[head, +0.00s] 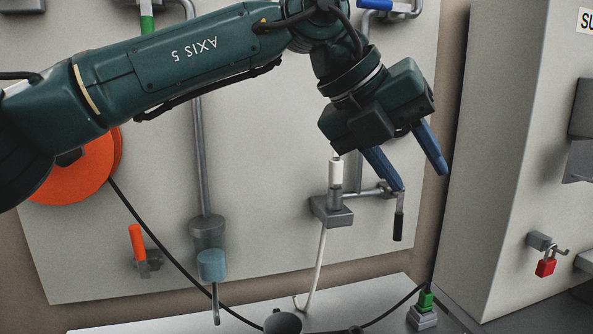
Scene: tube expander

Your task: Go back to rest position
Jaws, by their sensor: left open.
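My left gripper (422,180) has two blue fingers that stand apart and point down, with nothing between them. My green left arm (190,55) comes in from the left and crosses the upper part of the head view. The gripper is in front of the grey wall panel (270,160). Below and left of its fingers in the picture is a grey bracket (333,212) with a white-topped upright piece (336,172). A black-handled lever (398,226) hangs just below the left finger; I cannot tell if they touch. My right gripper is not in view.
An orange disc (95,165) is partly behind my arm. An orange-handled valve (137,242), a vertical grey pipe (201,160) and a blue-grey cup (212,265) are on the panel side. A green plug (425,301) stands below. A cabinet (500,170) with a red padlock (546,267) is right.

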